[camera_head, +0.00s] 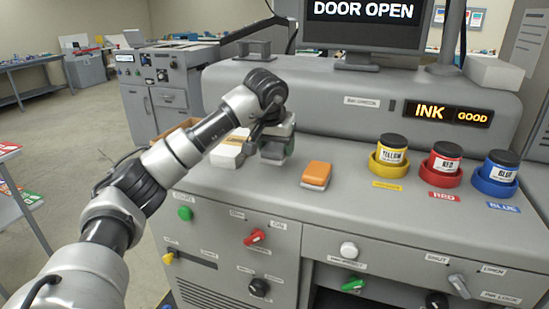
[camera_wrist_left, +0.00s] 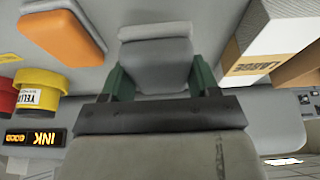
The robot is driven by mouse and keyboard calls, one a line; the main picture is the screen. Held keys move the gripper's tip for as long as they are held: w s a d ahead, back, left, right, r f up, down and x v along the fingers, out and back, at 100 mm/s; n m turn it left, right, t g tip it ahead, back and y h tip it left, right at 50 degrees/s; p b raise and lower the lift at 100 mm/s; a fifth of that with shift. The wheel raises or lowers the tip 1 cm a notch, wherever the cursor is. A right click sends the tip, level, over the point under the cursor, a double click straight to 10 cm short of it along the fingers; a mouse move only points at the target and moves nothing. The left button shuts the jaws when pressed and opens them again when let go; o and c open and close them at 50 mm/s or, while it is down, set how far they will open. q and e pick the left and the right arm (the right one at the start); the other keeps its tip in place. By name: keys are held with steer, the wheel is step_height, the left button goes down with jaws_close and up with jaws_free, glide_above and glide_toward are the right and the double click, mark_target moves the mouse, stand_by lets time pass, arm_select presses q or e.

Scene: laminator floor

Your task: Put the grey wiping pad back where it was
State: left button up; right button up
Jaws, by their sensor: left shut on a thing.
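The grey wiping pad (camera_wrist_left: 155,62) is between the two green fingers of my left gripper (camera_wrist_left: 160,80) in the left wrist view. The fingers are shut on its sides. In the head view my left gripper (camera_head: 276,142) is over the grey machine top, left of the orange pad (camera_head: 316,174). There the grey pad is mostly hidden by the gripper, and I cannot tell whether it touches the surface. The orange pad also shows at the upper left of the wrist view (camera_wrist_left: 62,38). My right gripper is not in view.
A white box (camera_head: 229,152) stands close to the left of my gripper. Yellow (camera_head: 390,167), red (camera_head: 440,172) and blue (camera_head: 495,187) ink holders with jars stand to the right. A raised housing with an INK GOOD display (camera_head: 452,113) runs behind. The front-centre surface is clear.

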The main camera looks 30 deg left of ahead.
mark_target(274, 172)
arm_select(q)
steer(key=shift+s+a+f, duration=0.1)
steer(key=shift+a+f, duration=0.05)
steer(key=shift+a, duration=0.1)
steer(key=shift+f+p, duration=0.3)
steer(key=shift+f, duration=1.65)
steer(key=shift+f, duration=0.1)
steer(key=o, duration=0.8)
steer(key=shift+o, duration=0.2)
steer(key=b+v, duration=0.1)
steer(key=v, duration=1.1)
steer(key=shift+s+d, duration=0.1)
